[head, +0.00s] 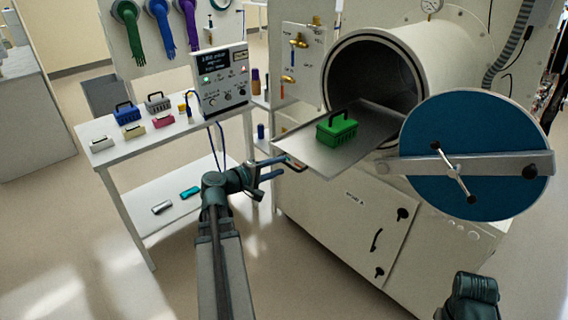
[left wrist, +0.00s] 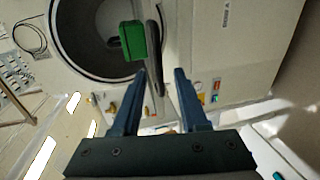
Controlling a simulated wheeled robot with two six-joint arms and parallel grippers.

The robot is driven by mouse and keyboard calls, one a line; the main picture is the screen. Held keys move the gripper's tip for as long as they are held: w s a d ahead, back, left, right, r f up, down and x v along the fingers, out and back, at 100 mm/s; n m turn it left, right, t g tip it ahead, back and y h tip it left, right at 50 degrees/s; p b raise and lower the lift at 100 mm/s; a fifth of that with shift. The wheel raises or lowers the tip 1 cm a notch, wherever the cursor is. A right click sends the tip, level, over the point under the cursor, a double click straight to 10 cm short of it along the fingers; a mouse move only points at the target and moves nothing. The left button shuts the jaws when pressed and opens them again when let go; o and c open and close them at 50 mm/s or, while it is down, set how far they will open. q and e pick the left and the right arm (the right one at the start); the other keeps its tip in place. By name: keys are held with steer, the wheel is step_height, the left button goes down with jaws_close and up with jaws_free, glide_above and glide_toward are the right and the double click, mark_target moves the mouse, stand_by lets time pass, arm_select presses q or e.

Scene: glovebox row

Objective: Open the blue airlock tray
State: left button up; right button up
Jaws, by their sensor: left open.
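The airlock's round blue door (head: 475,150) stands swung open at the right of its chamber mouth (head: 372,75). The flat grey metal tray (head: 330,150) sticks out of the chamber. A green basket (head: 337,127) with a raised handle sits on it; it also shows in the left wrist view (left wrist: 133,40). My left gripper (head: 283,166) is open right at this handle. In the left wrist view, a dark bar (left wrist: 155,50) lies ahead of and near the open fingers (left wrist: 159,72). Contact cannot be told.
A white bench (head: 150,140) at the left holds several small cases and a control box (head: 220,80). A cabinet (head: 355,220) stands below the airlock. Colored gloves (head: 160,25) hang behind. The floor at the lower left is clear.

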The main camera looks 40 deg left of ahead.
arm_select(q)
steer(key=d+p+v, duration=0.1)
steer(key=v, duration=0.9)
steer(key=shift+s+a+p, duration=0.2)
steer(key=shift+a+p, duration=0.2)
steer(key=shift+w, duration=0.1)
steer(key=w+d+f+m+g+h, duration=0.2)
steer(key=w+d+f+m+g, duration=0.15)
steer(key=d, duration=0.55)
steer(key=w+d+f+m+g+h, duration=0.1)
steer(key=w+d+f+m+g, duration=0.25)
steer(key=d, duration=0.45)
steer(key=w+d+f+m+g+h, duration=0.2)
steer(key=w+d+f+m, duration=0.15)
steer(key=d, duration=0.55)
steer(key=s+d+f+m+g+y, duration=0.2)
steer(key=d+m, duration=0.1)
steer(key=d, duration=0.4)
steer(key=s+d+f+m+g+y, duration=0.2)
steer(key=s+d+m+y, duration=0.1)
steer(key=d, duration=0.4)
steer(key=s+d+f+m+g+y, duration=0.2)
steer(key=d+m, duration=0.2)
steer(key=d, duration=0.4)
steer(key=shift+s+f+g+y, duration=0.3)
steer(key=shift+s+g+y, duration=0.05)
steer(key=shift+g+y, duration=0.05)
steer(key=shift+a+m, duration=0.1)
steer(key=shift+m, duration=0.15)
